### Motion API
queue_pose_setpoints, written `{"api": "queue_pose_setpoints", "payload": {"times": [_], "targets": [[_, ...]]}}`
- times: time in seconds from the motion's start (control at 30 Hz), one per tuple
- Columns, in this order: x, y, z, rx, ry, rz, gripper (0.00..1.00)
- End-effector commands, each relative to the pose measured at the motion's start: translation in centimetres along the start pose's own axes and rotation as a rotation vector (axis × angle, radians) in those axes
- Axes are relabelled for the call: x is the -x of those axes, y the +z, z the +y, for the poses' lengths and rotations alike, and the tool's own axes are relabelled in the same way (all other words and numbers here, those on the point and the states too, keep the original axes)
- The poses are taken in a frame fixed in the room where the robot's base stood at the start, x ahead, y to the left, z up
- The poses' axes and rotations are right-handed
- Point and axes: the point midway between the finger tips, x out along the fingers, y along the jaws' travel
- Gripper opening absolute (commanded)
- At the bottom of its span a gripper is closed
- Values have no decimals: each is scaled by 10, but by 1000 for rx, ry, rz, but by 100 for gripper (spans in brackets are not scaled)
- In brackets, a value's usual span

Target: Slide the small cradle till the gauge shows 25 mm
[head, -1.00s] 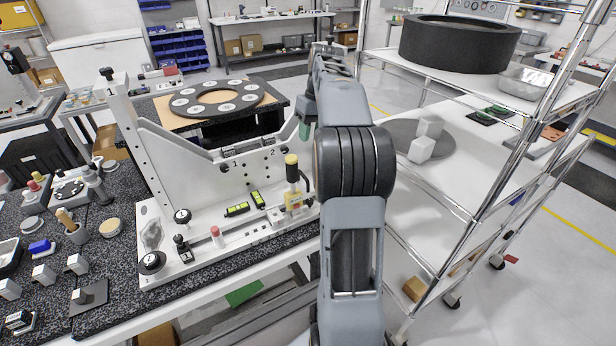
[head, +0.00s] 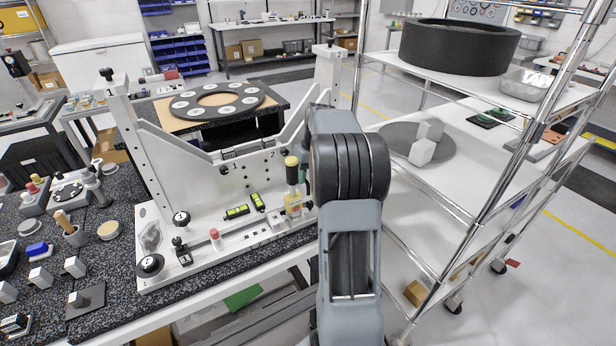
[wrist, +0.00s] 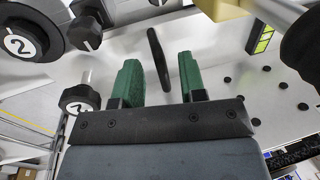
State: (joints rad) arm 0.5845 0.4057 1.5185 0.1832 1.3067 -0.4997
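My gripper (wrist: 158,75) has two green fingers, spread apart, in the wrist view. A slim dark bar (wrist: 159,58) shows in the gap between them; I cannot tell its depth, and neither finger visibly touches it. The white mirror fixture (head: 190,160) stands on the bench. I cannot tell which part is the small cradle, and no gauge reading is legible.
Dark knobs marked 2 (wrist: 80,99) (wrist: 20,43) are left of the fingers. A yellow-green level (wrist: 263,38) is upper right. In the head view, knobs (head: 150,264) stand along the fixture's front.

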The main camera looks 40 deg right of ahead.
Motion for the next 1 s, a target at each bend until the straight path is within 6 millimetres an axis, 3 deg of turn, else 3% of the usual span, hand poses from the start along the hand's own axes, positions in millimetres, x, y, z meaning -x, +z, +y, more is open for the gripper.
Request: {"api": "queue_pose_setpoints", "payload": {"times": [0.4, 0.8, 1.0], "targets": [[-6, 0, 0, 0, 0, 0, 38], [-5, 0, 0, 0, 0, 0, 0], [-5, 0, 0, 0, 0, 0, 0]]}}
